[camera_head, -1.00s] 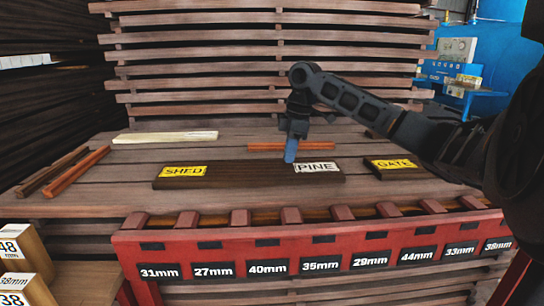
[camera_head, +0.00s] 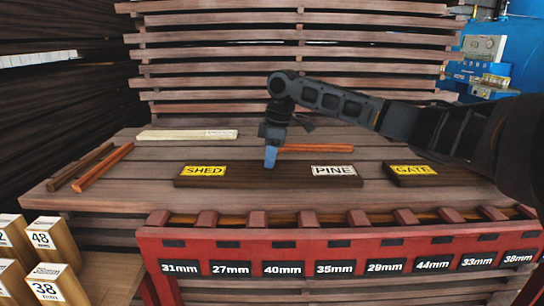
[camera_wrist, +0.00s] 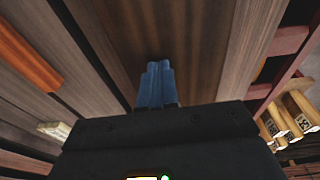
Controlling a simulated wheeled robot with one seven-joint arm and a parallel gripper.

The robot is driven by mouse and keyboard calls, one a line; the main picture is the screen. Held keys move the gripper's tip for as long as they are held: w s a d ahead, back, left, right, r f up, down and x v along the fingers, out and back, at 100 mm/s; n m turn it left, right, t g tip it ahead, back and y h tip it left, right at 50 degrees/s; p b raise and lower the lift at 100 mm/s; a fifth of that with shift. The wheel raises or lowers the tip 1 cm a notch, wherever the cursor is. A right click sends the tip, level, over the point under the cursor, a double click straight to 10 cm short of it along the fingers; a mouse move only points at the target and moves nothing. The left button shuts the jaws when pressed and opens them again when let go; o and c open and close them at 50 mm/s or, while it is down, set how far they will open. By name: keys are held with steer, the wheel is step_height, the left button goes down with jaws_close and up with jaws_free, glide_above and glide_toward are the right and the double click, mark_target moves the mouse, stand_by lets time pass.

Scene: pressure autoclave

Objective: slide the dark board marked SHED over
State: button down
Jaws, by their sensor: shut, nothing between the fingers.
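The dark board marked SHED (camera_head: 245,179) lies flat on the slatted wooden bench. It has a yellow SHED label at its left end and a white PINE label at its right end. My gripper (camera_head: 270,163) points down at the middle of the board, between the two labels. Its blue fingers are shut together with nothing between them. The tips overlap the board in the head view; I cannot tell whether they touch it. The wrist view shows the closed fingers (camera_wrist: 157,72) over a broad brown surface, with no label visible there.
A dark board marked GATE (camera_head: 425,180) lies to the right, with a gap between. Reddish sticks (camera_head: 103,166), a pale strip (camera_head: 187,135) and another reddish stick (camera_head: 318,148) lie behind or left. A red rack (camera_head: 345,243) with mm labels runs along the front.

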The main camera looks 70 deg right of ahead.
mark_target(303, 168)
steer(key=shift+s+a+f, duration=0.1)
steer(key=shift+a+f, duration=0.05)
steer(key=shift+f, duration=0.35)
steer(key=s+d, duration=0.1)
steer(key=s, duration=0.2)
steer(key=s+d+p, duration=0.1)
steer(key=s, duration=0.2)
steer(key=s+d, duration=0.1)
steer(key=s, duration=0.2)
steer(key=shift+d+f, duration=0.15)
steer(key=shift+d, duration=0.2)
steer(key=shift+w+d+r+p, duration=0.1)
steer(key=shift+r+p, duration=0.7)
steer(key=shift+p, duration=0.2)
